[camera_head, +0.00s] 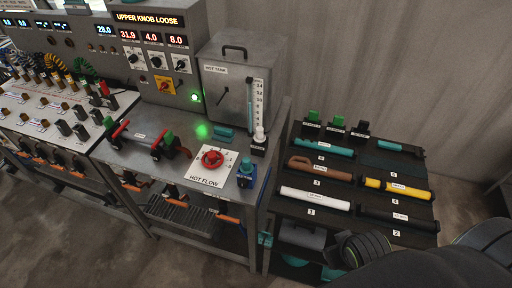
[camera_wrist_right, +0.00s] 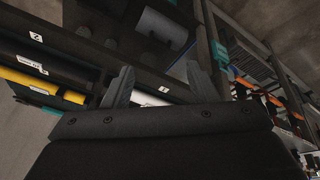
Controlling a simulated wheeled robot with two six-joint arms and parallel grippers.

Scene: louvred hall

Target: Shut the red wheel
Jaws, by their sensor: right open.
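The red wheel (camera_head: 212,159) sits on a white plate (camera_head: 222,172) marked HOT FLOW, near the front of the metal bench. Nothing touches it. My right gripper (camera_wrist_right: 160,82) is open and empty in the right wrist view, with its two fingers apart. The tool rack and the white tool lie beyond the fingers. In the head view my right arm comes in at the lower right, well to the right of the wheel, and its fingertips cannot be made out. My left gripper is in neither view.
A blue knob (camera_head: 246,171) stands right beside the plate, and a white-topped black fitting (camera_head: 259,139) behind it. The hot tank (camera_head: 226,85) stands at the back of the bench. A rack (camera_head: 359,216) of numbered tools stands right.

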